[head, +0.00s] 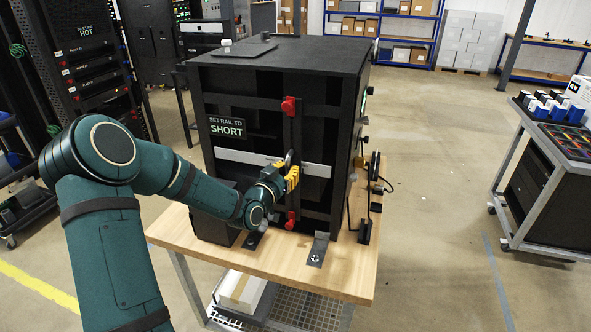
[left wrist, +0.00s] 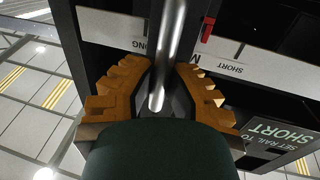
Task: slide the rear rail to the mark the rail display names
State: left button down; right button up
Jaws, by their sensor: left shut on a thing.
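The rear rail (head: 297,134) is a dark upright bar on the black rack's face, with a red clip (head: 289,106) at its top and another (head: 291,220) at its bottom. The rail display (head: 227,127) reads "SET RAIL TO SHORT". A pale marked strip (head: 240,158) runs behind the rail; in the left wrist view its words LONG (left wrist: 133,43) and SHORT (left wrist: 230,69) appear upside down, with a partly hidden label between. My left gripper (head: 290,178) is shut on the silver rail handle (left wrist: 168,55), which stands between its yellow fingers. My right gripper is not in view.
The rack (head: 270,60) stands on a wooden table (head: 345,267). A metal bracket (head: 318,250) sits near its front edge, and dark parts stand along the rack's right side. A cart (head: 515,225) with boxes is at far right; open floor lies between.

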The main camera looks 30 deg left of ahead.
pick_arm(q)
jog(key=shift+s+a, duration=0.2)
jog(key=shift+a, duration=0.55)
jog(key=shift+s+a, duration=0.15)
jog(key=shift+a, duration=0.55)
jog(key=shift+s+a, duration=0.1)
jog(key=shift+a, duration=0.4)
dwell(0.5)
jog(key=c, duration=1)
grip_release()
jog(key=s, duration=1.2)
jog(key=shift+d, duration=0.25)
